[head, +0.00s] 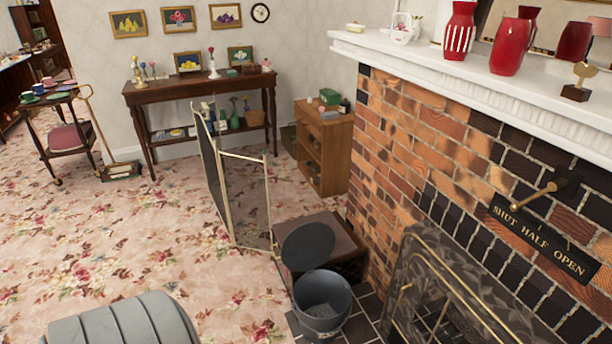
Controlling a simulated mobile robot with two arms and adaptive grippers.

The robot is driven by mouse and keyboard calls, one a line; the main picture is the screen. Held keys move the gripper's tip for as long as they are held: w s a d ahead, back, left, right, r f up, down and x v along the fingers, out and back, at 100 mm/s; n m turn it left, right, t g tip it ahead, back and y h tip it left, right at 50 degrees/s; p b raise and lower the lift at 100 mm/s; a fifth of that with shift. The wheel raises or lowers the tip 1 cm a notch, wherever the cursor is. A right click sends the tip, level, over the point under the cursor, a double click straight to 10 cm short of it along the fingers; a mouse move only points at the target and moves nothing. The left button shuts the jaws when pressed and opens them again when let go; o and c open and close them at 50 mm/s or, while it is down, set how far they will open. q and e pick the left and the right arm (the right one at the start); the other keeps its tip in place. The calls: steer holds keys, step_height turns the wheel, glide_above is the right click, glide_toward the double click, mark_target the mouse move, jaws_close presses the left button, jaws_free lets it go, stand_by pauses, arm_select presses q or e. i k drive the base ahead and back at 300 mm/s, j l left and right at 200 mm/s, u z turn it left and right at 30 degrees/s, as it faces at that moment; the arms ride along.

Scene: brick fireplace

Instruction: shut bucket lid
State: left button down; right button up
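A dark grey metal bucket (323,311) stands on the dark tiled hearth in the lower middle of the head view. Its round dark lid (308,246) is open, tilted up at the bucket's far side. Grey, rough contents show inside the bucket. Neither of my grippers is in view.
A brown wooden box (338,237) stands just behind the lid. A folding mesh fire screen (246,200) stands on the carpet to the left. The fireplace grate (432,290) and brick wall (420,140) are close on the right. Floral carpet (120,240) is clear at left.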

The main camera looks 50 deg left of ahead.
mark_target(307, 247)
steer(key=i+j+z, duration=0.15)
steer(key=j+z, duration=0.15)
steer(key=j, duration=1.05)
steer(key=j+z, duration=0.3)
steer(key=j, duration=1.05)
steer(key=k+j+z, duration=0.15)
steer(key=j, duration=0.3)
steer(key=k+j+z, duration=0.15)
steer(key=j, duration=0.35)
steer(key=k+j+z, duration=0.15)
steer(key=j, duration=0.25)
steer(key=k+j+z, duration=0.15)
steer(key=j, duration=0.3)
steer(key=k+j+z, duration=0.15)
steer(key=j, duration=0.25)
steer(key=k+j+z, duration=0.15)
steer(key=k+j, duration=0.35)
steer(key=j, duration=0.2)
steer(key=k+j+z, duration=0.1)
steer(key=j, duration=0.3)
steer(key=k+j, duration=0.2)
steer(key=j, duration=0.15)
